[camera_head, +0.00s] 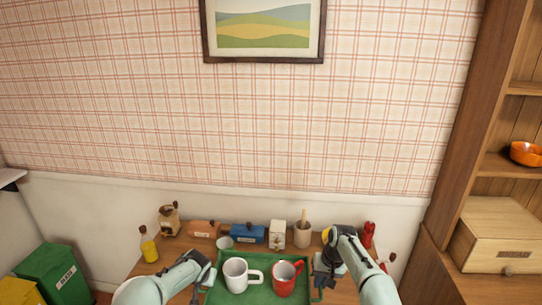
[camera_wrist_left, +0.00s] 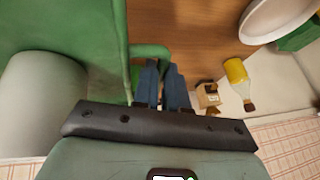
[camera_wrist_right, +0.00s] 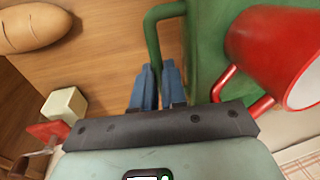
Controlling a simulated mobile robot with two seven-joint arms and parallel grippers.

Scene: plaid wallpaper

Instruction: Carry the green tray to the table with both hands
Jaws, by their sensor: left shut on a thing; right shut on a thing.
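The green tray (camera_head: 262,294) is at the bottom middle of the head view, with a white mug (camera_head: 236,275) and a red mug (camera_head: 284,280) standing on it. My left gripper (camera_head: 207,277) is shut on the tray's left handle; in the left wrist view its fingers (camera_wrist_left: 162,82) meet the green handle (camera_wrist_left: 150,50). My right gripper (camera_head: 322,276) is shut on the right handle; in the right wrist view its fingers (camera_wrist_right: 156,85) close at the green handle (camera_wrist_right: 153,35). A wooden surface (camera_wrist_right: 105,45) shows below the tray; I cannot tell the gap. The tray's near edge is cut off.
A row at the back of the wooden top includes a yellow bottle (camera_head: 148,247), a blue box (camera_head: 247,234), a white carton (camera_head: 277,234) and a utensil pot (camera_head: 302,237).

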